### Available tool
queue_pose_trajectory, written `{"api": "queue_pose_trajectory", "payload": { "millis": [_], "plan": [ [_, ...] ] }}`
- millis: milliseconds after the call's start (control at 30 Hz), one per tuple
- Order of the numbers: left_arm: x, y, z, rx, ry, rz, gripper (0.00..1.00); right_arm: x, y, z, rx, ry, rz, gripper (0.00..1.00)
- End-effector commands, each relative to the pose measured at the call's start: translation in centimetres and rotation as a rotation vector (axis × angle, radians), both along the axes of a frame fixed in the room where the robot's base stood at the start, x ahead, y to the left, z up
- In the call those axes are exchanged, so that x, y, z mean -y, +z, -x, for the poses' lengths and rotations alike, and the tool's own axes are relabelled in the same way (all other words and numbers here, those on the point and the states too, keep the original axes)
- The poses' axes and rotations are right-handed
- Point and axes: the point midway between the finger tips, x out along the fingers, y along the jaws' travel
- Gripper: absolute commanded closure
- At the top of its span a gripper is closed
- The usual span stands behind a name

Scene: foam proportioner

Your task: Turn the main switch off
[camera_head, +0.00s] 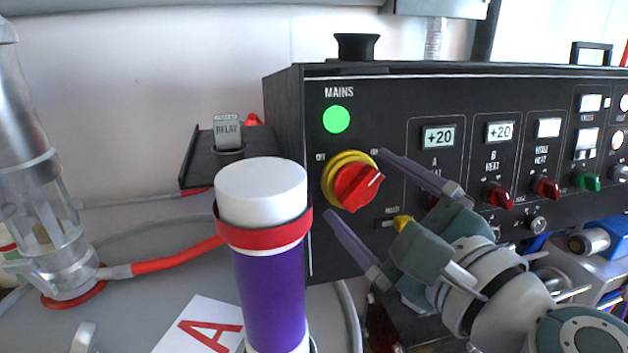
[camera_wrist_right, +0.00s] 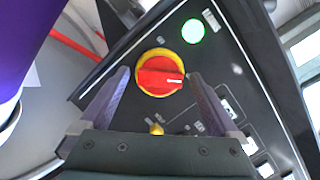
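The main switch is a red knob (camera_head: 357,187) on a yellow ring, on the black panel's front under a lit green MAINS lamp (camera_head: 337,119). The knob's white mark points up and right, toward the ON label. My right gripper (camera_head: 354,183) is open, with its two fingers on either side of the switch. In the right wrist view the knob (camera_wrist_right: 160,76) sits between and beyond the fingertips (camera_wrist_right: 158,76); I cannot tell if they touch it. My left gripper is not in view.
A purple cylinder with a white cap (camera_head: 262,190) stands left of the panel, close to my right gripper. A relay box (camera_head: 228,131) is behind it. Small red and green knobs (camera_head: 587,180) line the panel to the right. A clear vessel (camera_head: 45,190) with a red hose is at far left.

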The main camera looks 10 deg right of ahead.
Motion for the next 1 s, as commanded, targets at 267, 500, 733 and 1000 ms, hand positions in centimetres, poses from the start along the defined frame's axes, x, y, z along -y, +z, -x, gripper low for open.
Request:
{"api": "queue_pose_trajectory", "payload": {
  "millis": [267, 500, 733, 1000],
  "plan": [
    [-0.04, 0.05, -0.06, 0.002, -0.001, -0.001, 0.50, 0.03, 0.01, 0.02, 0.000, 0.000, 0.001, 0.35],
    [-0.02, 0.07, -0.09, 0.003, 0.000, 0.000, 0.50, 0.03, 0.01, 0.03, 0.000, 0.000, 0.001, 0.62],
    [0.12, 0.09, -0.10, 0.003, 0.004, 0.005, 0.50, 0.03, 0.01, 0.03, 0.000, 0.000, 0.001, 0.88],
    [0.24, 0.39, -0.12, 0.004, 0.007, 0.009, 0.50, 0.04, 0.09, 0.03, 0.001, 0.005, 0.029, 0.88]
  ]
}}
